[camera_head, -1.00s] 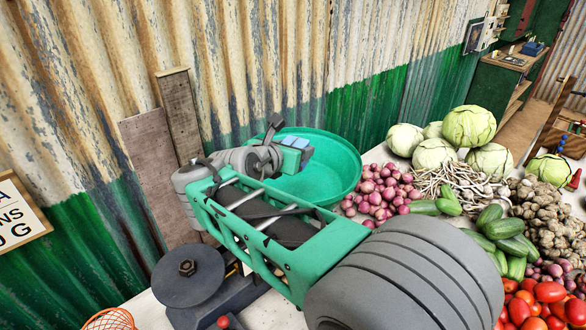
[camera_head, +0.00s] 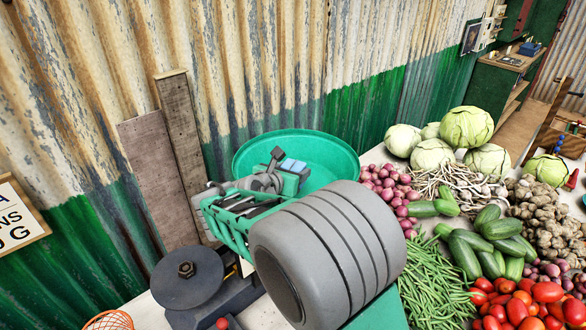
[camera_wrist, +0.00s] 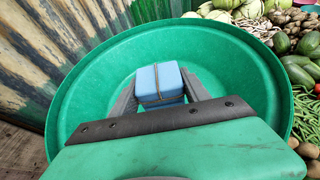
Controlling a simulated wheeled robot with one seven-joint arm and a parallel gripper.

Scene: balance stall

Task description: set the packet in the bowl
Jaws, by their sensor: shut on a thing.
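The packet (camera_wrist: 160,82) is a small light-blue block with a thin dark band around it. My gripper (camera_wrist: 162,97) is shut on it, one finger on each side. The bowl (camera_wrist: 84,100) is wide, round and green, and lies behind and around the packet in the wrist view.
A dark scale with a round plate (camera_head: 187,278) stands left of my arm. Red onions (camera_head: 385,190), cabbages (camera_head: 433,154), cucumbers (camera_head: 470,250), green beans (camera_head: 435,285) and tomatoes (camera_head: 520,300) crowd the right. A corrugated wall (camera_head: 270,70) rises behind the bowl.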

